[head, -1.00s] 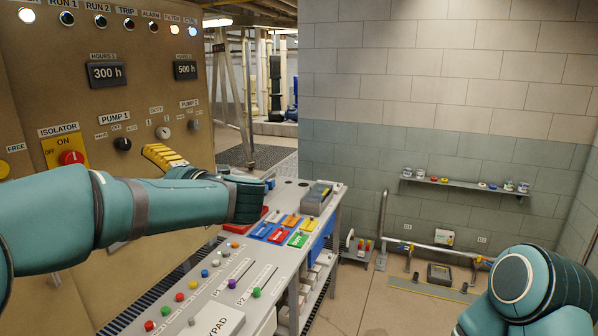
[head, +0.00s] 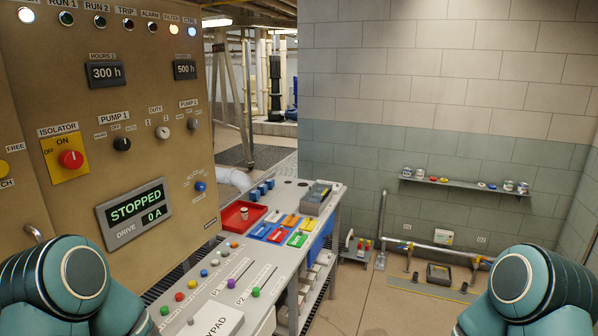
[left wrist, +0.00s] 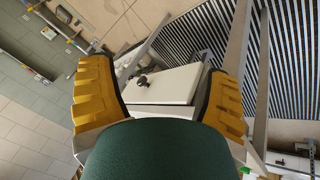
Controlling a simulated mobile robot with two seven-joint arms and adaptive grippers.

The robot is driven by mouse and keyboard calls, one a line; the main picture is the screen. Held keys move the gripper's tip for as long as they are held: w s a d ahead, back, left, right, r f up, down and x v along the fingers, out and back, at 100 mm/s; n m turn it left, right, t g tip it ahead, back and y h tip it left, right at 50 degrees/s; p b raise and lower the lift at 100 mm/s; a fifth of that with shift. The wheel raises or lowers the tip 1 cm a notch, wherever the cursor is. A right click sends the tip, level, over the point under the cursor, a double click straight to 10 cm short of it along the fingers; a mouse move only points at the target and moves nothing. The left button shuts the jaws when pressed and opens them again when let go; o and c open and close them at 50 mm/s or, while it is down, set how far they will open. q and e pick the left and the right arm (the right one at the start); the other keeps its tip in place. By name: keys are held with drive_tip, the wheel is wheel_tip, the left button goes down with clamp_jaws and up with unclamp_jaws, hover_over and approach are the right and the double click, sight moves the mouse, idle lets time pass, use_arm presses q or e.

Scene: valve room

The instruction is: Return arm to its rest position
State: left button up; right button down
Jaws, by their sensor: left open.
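My left arm is folded back at the lower left of the head view, with only its teal upper links showing; the gripper itself is outside that view. In the left wrist view my left gripper (left wrist: 160,95) shows two yellow ridged fingers spread wide apart, with nothing held between them. Beyond the fingers are a white panel with a dark knob (left wrist: 142,80) and a striped grating (left wrist: 195,40). My right arm is folded at the lower right of the head view; its gripper is out of view.
The control cabinet (head: 120,190) stands at left, its drive display (head: 137,207) reading STOPPED. The console bench (head: 262,262) holds buttons, coloured blocks and a red tray (head: 232,221). A wall shelf (head: 450,184) holds small items. Open floor (head: 370,295) lies right of the bench.

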use_arm(q)
drive_tip(key=s+d+f+m+g+h+b, duration=0.1)
drive_tip(key=s+d+f+m+g+b, duration=0.15)
drive_tip(key=s+f, duration=0.45)
wheel_tip(320, 180, down, 7)
drive_tip(key=s+b, duration=0.2)
drive_tip(key=b, duration=0.5)
drive_tip(key=shift+a+g+b, duration=0.25)
drive_tip(key=shift+g+b, duration=0.05)
drive_tip(key=shift+g, duration=0.15)
drive_tip(key=shift+n, duration=0.25)
